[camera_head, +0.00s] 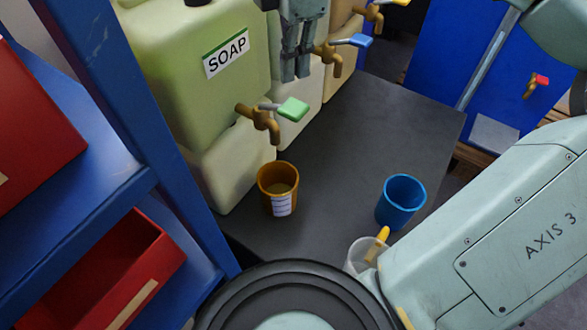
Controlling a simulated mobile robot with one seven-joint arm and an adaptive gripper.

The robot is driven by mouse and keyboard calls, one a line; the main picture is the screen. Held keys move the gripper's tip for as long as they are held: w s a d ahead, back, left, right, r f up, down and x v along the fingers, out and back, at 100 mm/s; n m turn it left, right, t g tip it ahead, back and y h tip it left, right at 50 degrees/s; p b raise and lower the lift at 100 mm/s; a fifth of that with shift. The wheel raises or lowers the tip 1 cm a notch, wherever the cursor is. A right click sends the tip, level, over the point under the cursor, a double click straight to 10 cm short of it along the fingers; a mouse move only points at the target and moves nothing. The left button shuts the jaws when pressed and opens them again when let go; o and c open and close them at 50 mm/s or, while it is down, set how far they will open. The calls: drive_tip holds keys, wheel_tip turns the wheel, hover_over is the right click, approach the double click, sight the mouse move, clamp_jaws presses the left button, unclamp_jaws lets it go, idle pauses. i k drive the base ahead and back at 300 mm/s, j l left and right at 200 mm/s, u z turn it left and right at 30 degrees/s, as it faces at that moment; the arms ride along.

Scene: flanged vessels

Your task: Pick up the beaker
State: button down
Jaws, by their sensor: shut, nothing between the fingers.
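Several cup-like vessels stand on the dark grey table, and I cannot tell for sure which is the beaker. An amber-brown one (266,202) with a white lined label stands upright below the soap tap. A blue one (400,204) stands upright to the right. A clear one (358,258) with a yellow piece in or behind it is partly hidden by my arm. My gripper (296,76) points down at the top of the view, in front of the jugs. It is shut and empty, apart from all the vessels.
A green soap jug (190,80) has a brass tap with a green handle (292,109) above the amber vessel. More jugs with taps stand behind. A blue shelf (120,195) with red bins is at left. The table (345,140) is clear mid-right.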

sight(277, 181)
drive_tip(key=k+l, duration=0.15)
drive_tip(key=k, duration=0.35)
drive_tip(key=k+l, duration=0.15)
drive_tip(key=k, duration=0.35)
